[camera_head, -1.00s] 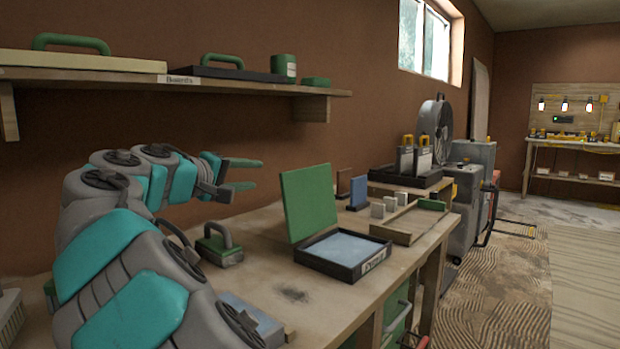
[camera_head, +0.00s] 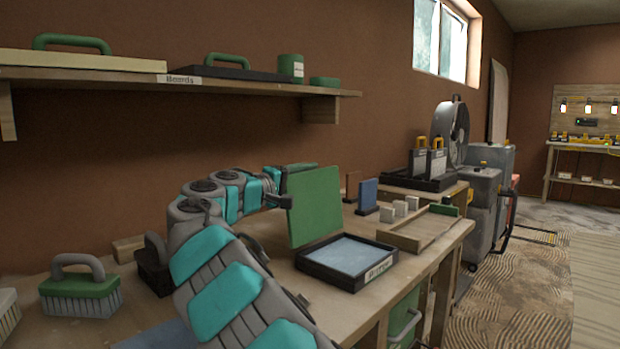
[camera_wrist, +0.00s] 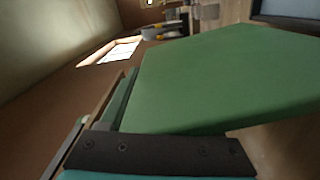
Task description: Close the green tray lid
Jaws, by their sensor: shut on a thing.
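The green tray lid (camera_head: 315,205) stands raised, nearly upright and leaning back, along the far left side of the black tray (camera_head: 347,280). The tray lies open on the workbench with a pale blue-grey inside and a label on its front. My gripper (camera_head: 287,188) is at the lid's upper left edge and is shut on it; the lid hides part of the fingers. In the wrist view the lid (camera_wrist: 220,85) fills the middle, and a corner of the tray shows at the upper right.
A wooden tray (camera_head: 420,232) and small pale blocks (camera_head: 400,208) lie right of the black tray. A blue panel (camera_head: 368,194) stands behind. Brushes (camera_head: 80,288) sit at the left of the bench. A shelf (camera_head: 200,85) hangs above my arm.

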